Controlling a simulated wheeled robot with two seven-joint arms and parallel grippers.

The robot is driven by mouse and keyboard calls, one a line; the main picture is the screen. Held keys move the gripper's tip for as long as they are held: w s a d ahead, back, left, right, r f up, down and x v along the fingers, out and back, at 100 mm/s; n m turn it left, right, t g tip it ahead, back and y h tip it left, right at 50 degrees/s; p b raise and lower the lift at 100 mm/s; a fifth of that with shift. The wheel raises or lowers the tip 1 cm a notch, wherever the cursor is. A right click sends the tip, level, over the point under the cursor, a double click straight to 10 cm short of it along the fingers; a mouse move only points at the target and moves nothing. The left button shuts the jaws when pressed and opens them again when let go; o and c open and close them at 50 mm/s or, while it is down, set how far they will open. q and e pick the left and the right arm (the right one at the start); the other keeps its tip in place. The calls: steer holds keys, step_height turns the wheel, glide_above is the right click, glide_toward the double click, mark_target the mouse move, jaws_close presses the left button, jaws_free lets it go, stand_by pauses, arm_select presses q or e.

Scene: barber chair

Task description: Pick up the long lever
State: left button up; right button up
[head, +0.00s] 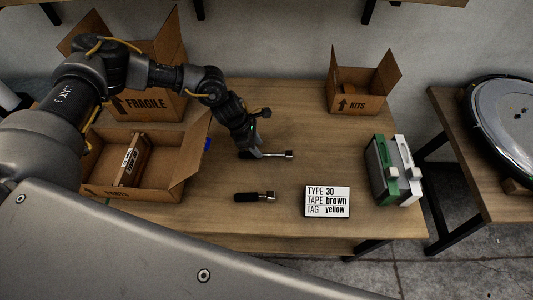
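The long lever (276,154) lies on the wooden table in the middle of the head view. Its bare metal rod and knobbed end point right. Its left end is hidden by my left gripper (247,150), which reaches down from the upper left to that end. The fingers are dark and small, so I cannot tell whether they are closed on the lever. A shorter lever (254,197) with a black grip and metal tip lies nearer to me, apart from the gripper. My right gripper is not in view.
An open carton (185,185) stands left of the gripper, and a FRAGILE carton (150,104) behind it. A KITS carton (358,103) is at the back right. A sign (327,201) and green and white cases (383,174) are on the right. The table's middle is mostly clear.

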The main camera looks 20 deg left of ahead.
mark_target(265, 153)
arm_select(q)
steer(key=shift+d+f, duration=0.15)
steer(key=shift+f, duration=0.05)
steer(key=p+x, duration=0.1)
steer(key=x, duration=0.2)
steer(key=shift+w+d+f+p, duration=0.1)
steer(key=shift+w+f+p, duration=0.15)
steer(key=shift+w+p, duration=0.1)
steer(key=shift+d+f, duration=0.15)
steer(key=shift+f, duration=0.3)
steer(key=shift+w, duration=0.1)
jaws_close()
